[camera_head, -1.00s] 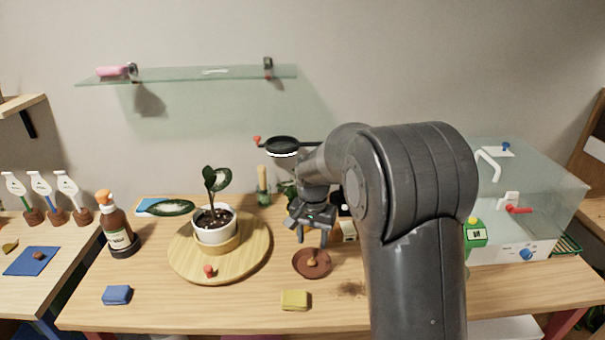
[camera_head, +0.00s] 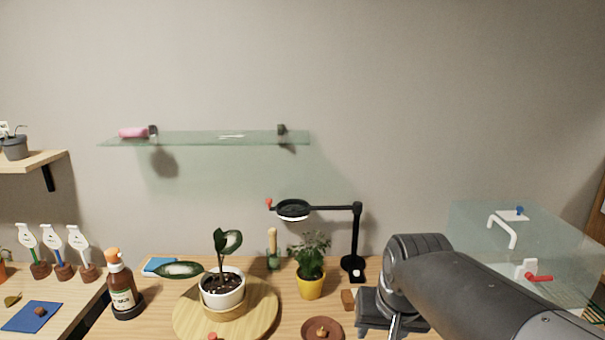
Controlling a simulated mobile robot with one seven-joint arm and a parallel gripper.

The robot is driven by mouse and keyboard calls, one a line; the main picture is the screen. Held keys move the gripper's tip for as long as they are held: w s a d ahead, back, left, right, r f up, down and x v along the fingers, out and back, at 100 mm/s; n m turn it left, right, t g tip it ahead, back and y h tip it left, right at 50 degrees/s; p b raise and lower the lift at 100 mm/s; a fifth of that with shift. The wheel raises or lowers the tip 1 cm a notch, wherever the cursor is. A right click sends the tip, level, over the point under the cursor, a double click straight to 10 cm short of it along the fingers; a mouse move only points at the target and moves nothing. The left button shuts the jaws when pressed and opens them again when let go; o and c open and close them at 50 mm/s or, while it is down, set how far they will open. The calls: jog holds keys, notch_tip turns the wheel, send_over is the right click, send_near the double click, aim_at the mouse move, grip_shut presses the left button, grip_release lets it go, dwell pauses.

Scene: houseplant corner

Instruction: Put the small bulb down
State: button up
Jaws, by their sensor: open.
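A small brown bulb (camera_head: 322,330) sits in the round terracotta saucer (camera_head: 309,322) at the bottom edge of the view, and the saucer's front is cut off. My gripper (camera_head: 395,329) is to the right of the saucer, apart from the bulb. It is open, and I see nothing held in it, though its fingertips are partly cut off by the bottom edge. Another small brown lump (camera_head: 40,311) lies on a blue cloth (camera_head: 22,319) on the left table.
A white-potted plant (camera_head: 223,289) stands on a round wooden board (camera_head: 262,312). A yellow-potted plant (camera_head: 310,286) and a magnifier lamp (camera_head: 356,240) stand behind the saucer. A brown bottle (camera_head: 123,291) is at left, a clear case (camera_head: 475,232) at right.

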jog(key=s+d+n+t, duration=0.1)
jog(key=s, duration=0.7)
jog(key=shift+s+d+f+t, duration=0.2)
jog(key=shift+s+d+t, duration=0.05)
jog(key=shift+d+t, duration=0.1)
